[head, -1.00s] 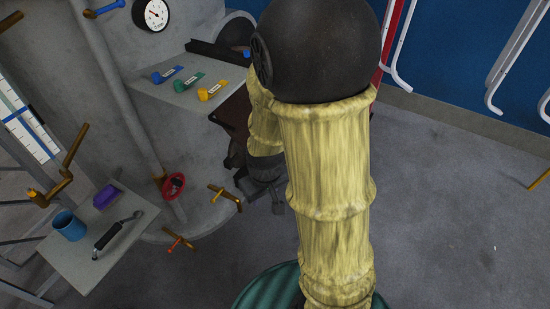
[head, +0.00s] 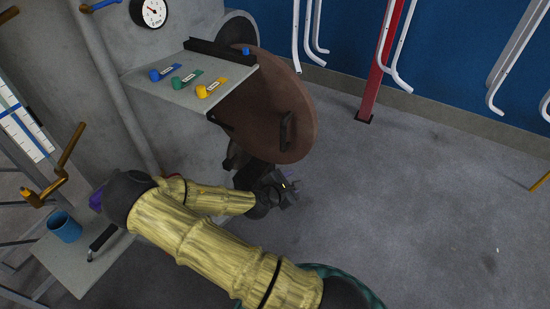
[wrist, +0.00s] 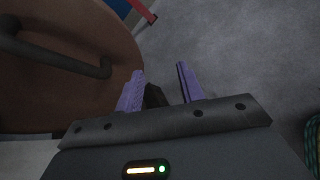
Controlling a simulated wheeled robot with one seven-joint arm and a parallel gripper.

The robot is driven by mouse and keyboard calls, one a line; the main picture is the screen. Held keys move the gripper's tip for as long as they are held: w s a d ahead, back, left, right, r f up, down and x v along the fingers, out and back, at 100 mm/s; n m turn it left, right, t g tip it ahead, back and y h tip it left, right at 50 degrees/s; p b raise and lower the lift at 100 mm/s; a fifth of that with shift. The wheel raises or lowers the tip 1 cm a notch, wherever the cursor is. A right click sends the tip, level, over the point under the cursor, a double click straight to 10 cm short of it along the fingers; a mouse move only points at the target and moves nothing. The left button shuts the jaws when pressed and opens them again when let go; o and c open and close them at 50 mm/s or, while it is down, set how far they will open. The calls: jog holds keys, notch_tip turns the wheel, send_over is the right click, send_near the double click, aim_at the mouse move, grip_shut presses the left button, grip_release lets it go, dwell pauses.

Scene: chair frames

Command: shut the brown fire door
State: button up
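The brown fire door (head: 265,105) is a round disc with a dark bar handle (head: 287,131). It stands open, swung out to the right of the grey boiler (head: 190,130), partly behind the small shelf. In the wrist view the door (wrist: 85,25) fills the upper left, with its handle (wrist: 60,55) reaching toward the fingers. My gripper (head: 289,190) is just below the door's lower edge in the head view. In the wrist view its two purple fingers (wrist: 160,72) are apart with nothing between them. They sit right of the handle's end; I cannot tell any contact.
A side table (head: 75,258) holds a blue mug (head: 64,227). A red post (head: 386,60) and white pipes stand at the back wall.

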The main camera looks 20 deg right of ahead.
aim_at(282, 140)
jog(key=w+a+r+n+t, duration=0.3)
jog(key=w+r+n+t, duration=0.3)
jog(key=n, duration=0.3)
jog(key=shift+w+a+n+t+h, duration=0.15)
jog(key=shift+w+n+t+h, duration=0.25)
jog(key=shift+t, duration=0.3)
jog(key=shift+r, duration=0.1)
jog(key=x, duration=0.8)
grip_shut()
jog(key=shift+w+d+r+b, duration=0.1)
jog(key=shift+w+d+b, duration=0.2)
jog(key=shift+w+d, duration=1)
jog(key=shift+w+d+f+b, duration=0.1)
jog(key=shift+w+d+b, duration=0.45)
jog(key=shift+d, duration=1.15)
jog(key=shift+w+d+r+b, duration=0.1)
jog(key=shift+w+d, duration=1.15)
jog(key=shift+d, duration=0.3)
